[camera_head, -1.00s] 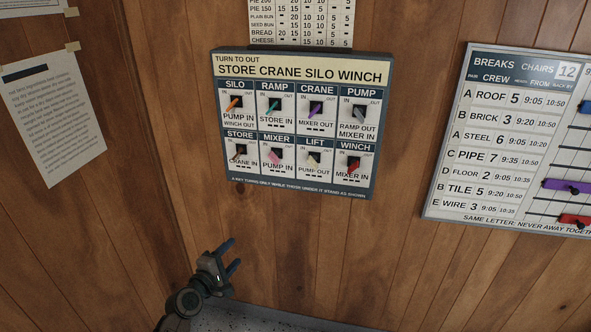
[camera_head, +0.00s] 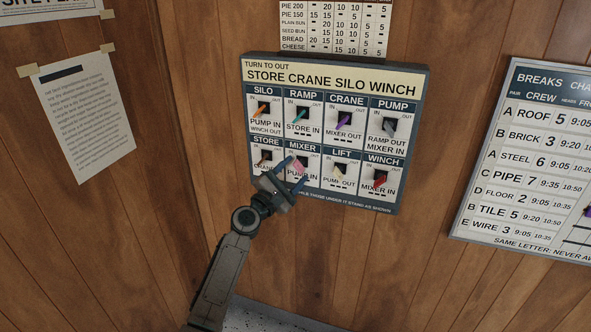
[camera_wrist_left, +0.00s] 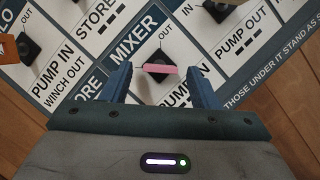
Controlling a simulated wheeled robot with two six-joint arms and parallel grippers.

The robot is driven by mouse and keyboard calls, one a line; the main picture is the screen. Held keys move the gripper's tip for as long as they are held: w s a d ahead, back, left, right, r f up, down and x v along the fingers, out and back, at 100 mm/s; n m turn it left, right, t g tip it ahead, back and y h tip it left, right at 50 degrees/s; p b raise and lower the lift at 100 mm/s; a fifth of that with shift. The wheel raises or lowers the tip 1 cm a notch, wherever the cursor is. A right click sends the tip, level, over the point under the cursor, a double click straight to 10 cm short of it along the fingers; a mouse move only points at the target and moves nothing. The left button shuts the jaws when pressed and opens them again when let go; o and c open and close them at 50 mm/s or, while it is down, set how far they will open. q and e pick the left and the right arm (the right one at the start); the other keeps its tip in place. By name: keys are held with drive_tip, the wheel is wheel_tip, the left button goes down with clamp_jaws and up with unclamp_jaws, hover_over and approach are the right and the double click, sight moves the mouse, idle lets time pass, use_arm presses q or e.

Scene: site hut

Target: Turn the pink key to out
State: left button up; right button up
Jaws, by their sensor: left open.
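The key panel (camera_head: 398,150) hangs on the wooden wall with two rows of labelled keys. The pink key (camera_head: 298,165) is in the lower row under MIXER. In the left wrist view the pink key (camera_wrist_left: 159,69) lies slanted toward the panel's upper left, the IN side. My left gripper (camera_head: 296,172) is open in front of it and hides part of the MIXER and STORE cells. In the wrist view its fingers (camera_wrist_left: 160,86) stand on either side of the key, with gaps and nothing held. My right gripper is not in view.
Neighbouring keys are close: the brown STORE key (camera_head: 265,157) at left, the cream LIFT key (camera_head: 338,172) at right, the teal RAMP key (camera_head: 301,116) above. The red WINCH key (camera_head: 379,180) is further right. A breaks board (camera_head: 476,150) hangs at right and a paper notice (camera_head: 88,118) at left.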

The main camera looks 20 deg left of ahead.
use_arm(q)
drive_tip(key=shift+w+d+r, duration=0.15)
drive_tip(key=shift+w+d, duration=0.1)
drive_tip(key=shift+w, duration=0.35)
drive_tip(key=c, duration=1)
drive_tip(key=shift+m, duration=0.3)
drive_tip(key=shift+r+m+g+y+p, duration=0.2)
drive_tip(key=shift+m+g+p, duration=0.9)
drive_tip(key=shift+m, duration=1.3)
drive_tip(key=shift+r+m+g+y+p, duration=0.1)
drive_tip(key=shift+m+g+y+p, duration=0.45)
drive_tip(key=shift+m+p, duration=1.45)
drive_tip(key=shift+r+m+g+y+p, duration=0.15)
drive_tip(key=shift+m+g+p, duration=0.8)
drive_tip(key=shift+m, duration=1.85)
